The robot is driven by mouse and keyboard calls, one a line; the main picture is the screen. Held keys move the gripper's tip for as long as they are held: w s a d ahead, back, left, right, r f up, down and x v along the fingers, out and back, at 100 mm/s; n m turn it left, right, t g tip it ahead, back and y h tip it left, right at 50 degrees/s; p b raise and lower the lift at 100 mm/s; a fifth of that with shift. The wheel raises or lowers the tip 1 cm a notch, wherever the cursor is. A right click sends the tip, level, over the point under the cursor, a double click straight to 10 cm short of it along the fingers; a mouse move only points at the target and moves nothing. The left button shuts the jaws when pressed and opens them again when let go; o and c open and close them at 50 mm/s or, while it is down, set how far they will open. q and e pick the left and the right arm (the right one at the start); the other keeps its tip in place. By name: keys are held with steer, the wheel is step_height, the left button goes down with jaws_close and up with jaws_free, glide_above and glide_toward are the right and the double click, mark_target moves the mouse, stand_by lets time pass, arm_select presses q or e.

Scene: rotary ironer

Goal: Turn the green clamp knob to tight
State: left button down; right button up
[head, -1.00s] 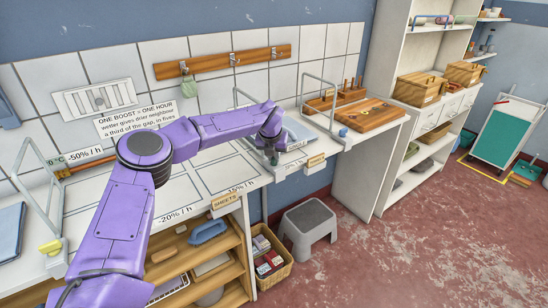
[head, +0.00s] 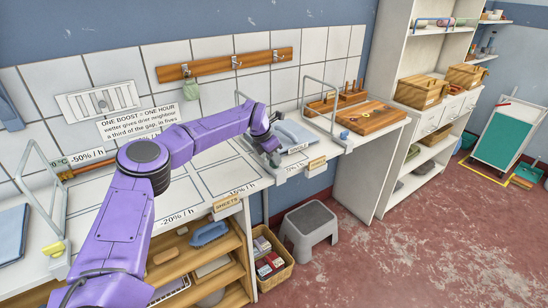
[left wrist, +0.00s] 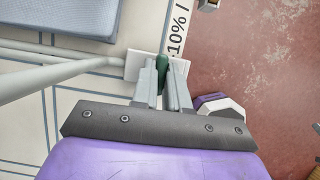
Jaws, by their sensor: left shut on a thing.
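The green clamp knob (left wrist: 162,66) shows in the left wrist view as a dark green grip beside a pale clamp block (left wrist: 139,66), at the counter's edge. My left gripper (left wrist: 164,84) is shut on this knob, one finger on each side of it. In the head view the left gripper (head: 273,158) is at the front edge of the counter, near the right-hand wire frame. There the knob is mostly hidden by the fingers, and its marking cannot be read. My right gripper is not in view.
A grey tube frame (left wrist: 60,72) runs close to the left gripper. A folded blue cloth (head: 294,134) lies behind it. A yellow knob (head: 52,248) is on the left-hand frame. A grey step stool (head: 309,228) and a basket (head: 272,264) stand below the counter.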

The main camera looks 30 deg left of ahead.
arm_select(q)
steer(key=shift+f+m, duration=0.1)
steer(key=shift+m, duration=0.2)
steer(key=c, duration=1.1)
jaws_free()
steer(key=shift+c, duration=0.2)
steer(key=b+v, duration=0.2)
steer(key=v, duration=0.8)
steer(key=shift+a+r, duration=0.15)
steer(key=shift+r, duration=0.1)
